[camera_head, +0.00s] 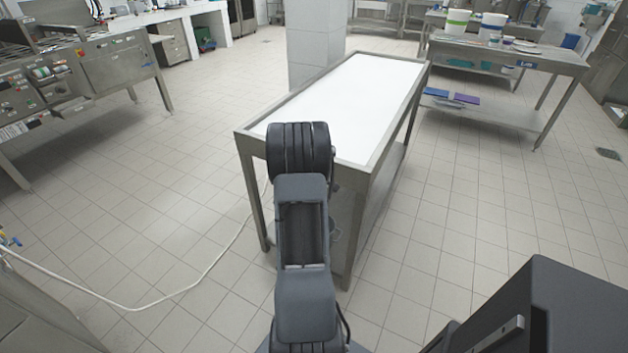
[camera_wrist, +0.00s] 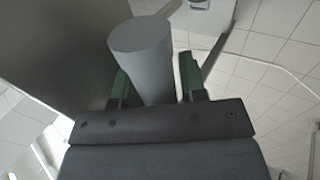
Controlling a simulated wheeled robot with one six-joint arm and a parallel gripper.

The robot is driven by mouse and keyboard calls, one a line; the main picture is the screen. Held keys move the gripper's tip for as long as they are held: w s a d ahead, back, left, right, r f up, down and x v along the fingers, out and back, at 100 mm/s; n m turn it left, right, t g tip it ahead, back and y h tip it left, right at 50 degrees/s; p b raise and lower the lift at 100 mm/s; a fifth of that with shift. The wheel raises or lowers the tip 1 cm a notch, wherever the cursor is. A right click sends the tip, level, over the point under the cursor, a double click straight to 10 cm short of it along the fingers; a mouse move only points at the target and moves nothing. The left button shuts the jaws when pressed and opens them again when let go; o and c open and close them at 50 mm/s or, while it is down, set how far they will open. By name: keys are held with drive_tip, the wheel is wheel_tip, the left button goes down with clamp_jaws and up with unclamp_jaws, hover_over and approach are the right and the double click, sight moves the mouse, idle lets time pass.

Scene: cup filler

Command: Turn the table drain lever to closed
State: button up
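The table (camera_head: 249,148) with a white top stands ahead in the head view. My arm covers part of its near end, and my gripper is hidden there. In the wrist view my gripper (camera_wrist: 156,78) has its two green-edged fingers apart. A grey cylinder, seemingly the drain pipe (camera_wrist: 141,38), points its round end toward the camera and shows between the fingers. I cannot tell whether the fingers touch it. A thin grey piece (camera_wrist: 171,8) shows behind the cylinder; I cannot tell whether it is the drain lever. The lever's position cannot be read.
A white hose (camera_head: 205,272) lies on the floor left of the table. A steel counter (camera_head: 110,62) stands at the left, and a steel table (camera_head: 555,60) with buckets at the back right. A column (camera_head: 313,40) rises behind the table.

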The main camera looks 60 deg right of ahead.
drive_tip(key=p+v, duration=0.1)
drive_tip(key=v, duration=1.2)
drive_tip(key=shift+a+r+p, duration=0.15)
drive_tip(key=shift+r+p, duration=0.2)
drive_tip(key=shift+r, duration=0.05)
